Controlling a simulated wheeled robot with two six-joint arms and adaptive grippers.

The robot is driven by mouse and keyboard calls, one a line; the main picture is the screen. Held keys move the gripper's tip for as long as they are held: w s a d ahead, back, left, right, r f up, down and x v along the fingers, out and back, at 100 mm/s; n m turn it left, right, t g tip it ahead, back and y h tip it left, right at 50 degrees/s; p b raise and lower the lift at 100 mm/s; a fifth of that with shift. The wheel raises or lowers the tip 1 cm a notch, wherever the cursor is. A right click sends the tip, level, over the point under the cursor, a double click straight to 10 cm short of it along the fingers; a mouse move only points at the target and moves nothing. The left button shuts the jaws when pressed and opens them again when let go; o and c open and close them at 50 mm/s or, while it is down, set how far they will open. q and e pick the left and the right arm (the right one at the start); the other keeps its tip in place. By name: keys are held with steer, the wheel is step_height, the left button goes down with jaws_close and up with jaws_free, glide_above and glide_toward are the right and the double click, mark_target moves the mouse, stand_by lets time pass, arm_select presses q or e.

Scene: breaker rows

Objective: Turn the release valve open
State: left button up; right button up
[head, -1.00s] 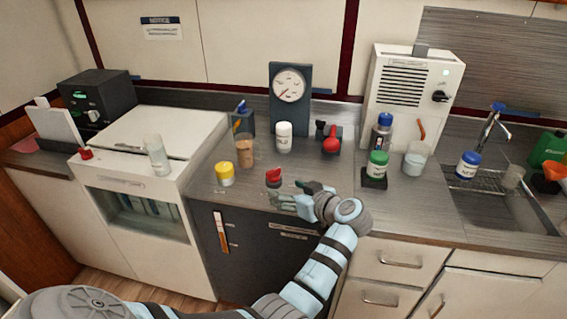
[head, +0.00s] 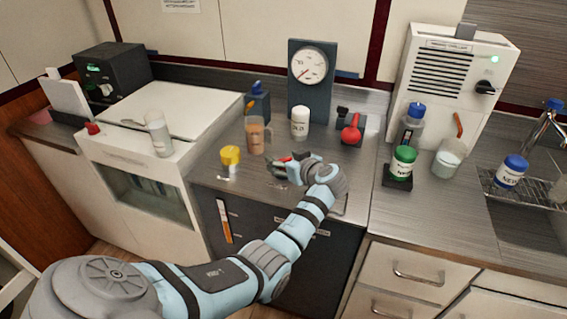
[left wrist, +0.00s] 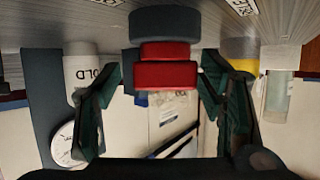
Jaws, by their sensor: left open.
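A red knob on a round dark grey base, apparently the release valve, shows large in the left wrist view (left wrist: 165,75). In the head view the knob (head: 284,159) stands near the counter's front edge, mostly hidden by my gripper. My left gripper (head: 287,169) is open beside it. In the left wrist view the fingers (left wrist: 163,105) spread to either side of the red part. I cannot tell whether they touch it. My right gripper is not in view.
A yellow-lidded jar (head: 230,158) stands left of the knob, with a brown-filled beaker (head: 254,138) and white bottle (head: 300,123) behind. A gauge panel (head: 311,82) stands at the back. A red-handled item (head: 351,132) and green-capped bottle (head: 402,162) are to the right.

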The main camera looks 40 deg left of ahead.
arm_select(q)
steer(key=shift+a, duration=0.1)
steer(key=shift+s+r, duration=0.25)
steer(key=shift+f, duration=0.1)
steer(key=c, duration=1.2)
steer(key=shift+o, duration=0.2)
steer(key=shift+r+m+t+h+p, duration=0.25)
steer(key=shift+m+t+p, duration=0.5)
steer(key=shift+p, duration=0.55)
steer(key=m+t+h+p, duration=0.4)
steer(key=m+p, duration=0.1)
steer(key=m+t+h+p, duration=0.1)
steer(key=m+h+p, duration=0.1)
steer(key=p, duration=0.1)
steer(key=shift+t+h, duration=0.25)
steer(key=shift+t, duration=0.1)
steer(key=shift+w+f+m+t+h+p, duration=0.15)
steer(key=shift+m+t+h+p, duration=0.15)
steer(key=shift+m+h+p, duration=0.3)
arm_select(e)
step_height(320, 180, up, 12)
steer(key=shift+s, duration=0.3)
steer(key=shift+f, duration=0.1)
